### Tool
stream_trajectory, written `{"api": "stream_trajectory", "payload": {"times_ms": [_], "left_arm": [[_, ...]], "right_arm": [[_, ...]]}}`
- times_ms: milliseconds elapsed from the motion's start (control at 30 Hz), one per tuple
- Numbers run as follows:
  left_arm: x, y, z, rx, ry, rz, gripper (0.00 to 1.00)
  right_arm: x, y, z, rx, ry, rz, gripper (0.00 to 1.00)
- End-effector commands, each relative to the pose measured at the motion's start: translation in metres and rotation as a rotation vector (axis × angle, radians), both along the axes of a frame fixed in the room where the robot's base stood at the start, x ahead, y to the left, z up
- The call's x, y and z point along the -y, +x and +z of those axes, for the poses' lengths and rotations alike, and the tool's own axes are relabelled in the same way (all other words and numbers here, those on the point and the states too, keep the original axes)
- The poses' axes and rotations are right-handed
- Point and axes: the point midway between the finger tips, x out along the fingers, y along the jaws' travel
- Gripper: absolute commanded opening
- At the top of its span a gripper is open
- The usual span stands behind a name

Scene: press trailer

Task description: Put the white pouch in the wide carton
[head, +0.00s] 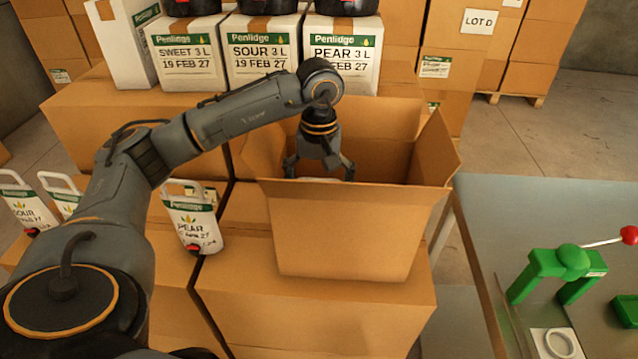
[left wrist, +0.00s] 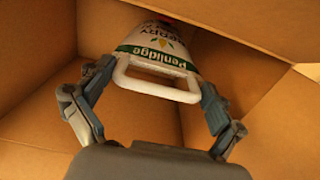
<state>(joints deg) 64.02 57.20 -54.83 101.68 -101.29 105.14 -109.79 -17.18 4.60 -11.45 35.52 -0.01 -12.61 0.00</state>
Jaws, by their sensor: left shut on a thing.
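The wide carton (head: 340,235) stands open, flaps up, on a stack of brown boxes in the head view. My left gripper (head: 320,172) points down inside its opening. In the left wrist view my left gripper (left wrist: 158,78) is shut on the white handle of the white pouch (left wrist: 158,45), which has a green Penlidge band and partly readable lettering. Brown carton walls surround the pouch there. In the head view the carton's front wall hides nearly all of the pouch. Whether it touches the carton floor cannot be told. My right gripper is not in view.
A PEAR pouch (head: 195,225) and a SOUR pouch (head: 25,205) stand to the left. Labelled white boxes (head: 262,55) line the back. A grey table (head: 500,215) on the right holds a green press (head: 560,268) with a red-knobbed lever.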

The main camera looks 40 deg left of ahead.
Motion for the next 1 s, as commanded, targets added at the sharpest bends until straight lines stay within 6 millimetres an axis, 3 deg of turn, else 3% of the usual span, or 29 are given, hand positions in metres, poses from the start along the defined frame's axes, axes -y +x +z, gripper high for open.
{"api": "stream_trajectory", "payload": {"times_ms": [33, 67, 100, 433, 667, 833, 1000], "left_arm": [[0.0, 0.001, 0.003, 0.006, -0.001, 0.0, 0.3], [0.0, 0.0, 0.001, 0.0, 0.0, 0.0, 0.97], [0.0, 0.0, 0.001, 0.0, 0.0, 0.0, 1.0], [0.0, 0.0, 0.002, 0.001, 0.001, 0.0, 1.0], [0.0, 0.001, 0.019, 0.004, -0.001, 0.0, 1.0], [0.001, 0.002, 0.056, 0.01, -0.002, 0.0, 1.0], [0.0, 0.001, 0.094, 0.006, 0.0, 0.0, 1.0]], "right_arm": [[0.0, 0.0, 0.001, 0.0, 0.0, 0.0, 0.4], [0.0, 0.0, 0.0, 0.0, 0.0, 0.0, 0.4], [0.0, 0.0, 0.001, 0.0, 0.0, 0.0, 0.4], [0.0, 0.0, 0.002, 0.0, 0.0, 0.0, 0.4], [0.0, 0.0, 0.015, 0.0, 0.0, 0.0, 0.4], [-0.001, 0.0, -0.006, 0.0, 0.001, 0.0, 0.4], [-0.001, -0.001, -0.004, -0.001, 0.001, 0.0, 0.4]]}}
